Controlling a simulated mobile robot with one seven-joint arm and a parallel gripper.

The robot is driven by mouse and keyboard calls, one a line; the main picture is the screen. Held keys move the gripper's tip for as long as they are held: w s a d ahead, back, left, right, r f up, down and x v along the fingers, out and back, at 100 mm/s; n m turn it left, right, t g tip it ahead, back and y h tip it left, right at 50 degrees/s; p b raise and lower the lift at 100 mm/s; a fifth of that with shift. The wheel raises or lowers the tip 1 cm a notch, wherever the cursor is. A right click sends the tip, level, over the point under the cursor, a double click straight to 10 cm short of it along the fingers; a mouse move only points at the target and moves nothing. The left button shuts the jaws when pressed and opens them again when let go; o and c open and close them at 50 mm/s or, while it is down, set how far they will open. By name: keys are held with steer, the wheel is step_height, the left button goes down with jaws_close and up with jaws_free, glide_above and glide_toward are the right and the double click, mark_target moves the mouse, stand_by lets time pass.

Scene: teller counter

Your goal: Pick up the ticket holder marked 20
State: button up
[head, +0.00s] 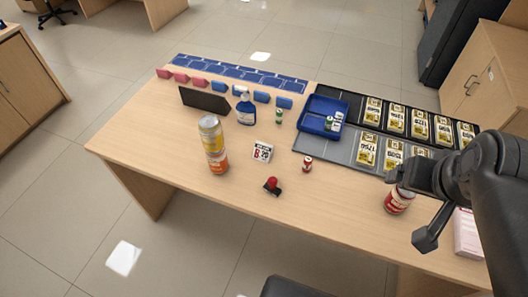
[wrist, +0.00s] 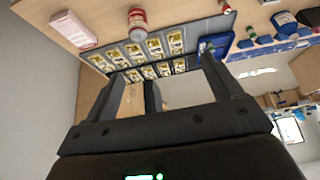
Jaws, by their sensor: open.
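Several white-and-yellow numbered cards (head: 392,151) lie in two rows on a grey mat (head: 341,149) and a black mat (head: 349,101) at the right of the counter. They also show in the wrist view (wrist: 154,45), which is turned upside down. Their numbers are too small to read surely, so I cannot tell which holder is marked 20. My gripper (wrist: 162,82) is open and empty, its fingers spread in the wrist view and apart from the cards. In the head view my arm is at the right, near the counter's front edge.
A red-labelled jar (head: 397,201) and a pink-white box (head: 467,235) stand near my arm. A stacked pair of cans (head: 213,146), a blue bottle (head: 246,112) and a red-black stamp (head: 272,186) stand left. The left front counter is clear.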

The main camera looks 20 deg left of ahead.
steer(key=w+a+f+g, duration=0.2)
steer(key=w+a+f, duration=0.1)
steer(key=w+a, duration=0.65)
steer(key=w+a+f+g, duration=0.2)
steer(key=w+a+f, duration=0.1)
steer(key=w+a, duration=0.7)
steer(key=shift+g, duration=0.8)
steer(key=w+a+f, duration=0.1)
steer(key=a+f, duration=0.4)
steer(key=a, duration=0.1)
steer(key=w+a+f, duration=0.1)
steer(key=a+f, duration=0.5)
steer(key=w+a+f, duration=0.2)
steer(key=a+f, duration=0.3)
steer(key=a, duration=0.1)
steer(key=shift+w+a+f, duration=0.1)
steer(key=shift+a+f, duration=0.1)
steer(key=shift+f, duration=0.05)
glide_above(263, 147)
steer(key=f, duration=0.4)
steer(key=shift+w+f, duration=0.35)
steer(key=shift+w, duration=0.05)
steer(key=shift+s+f, duration=0.2)
steer(key=shift+f, duration=1.35)
steer(key=shift+s+f, duration=0.2)
steer(key=shift+f, duration=1.35)
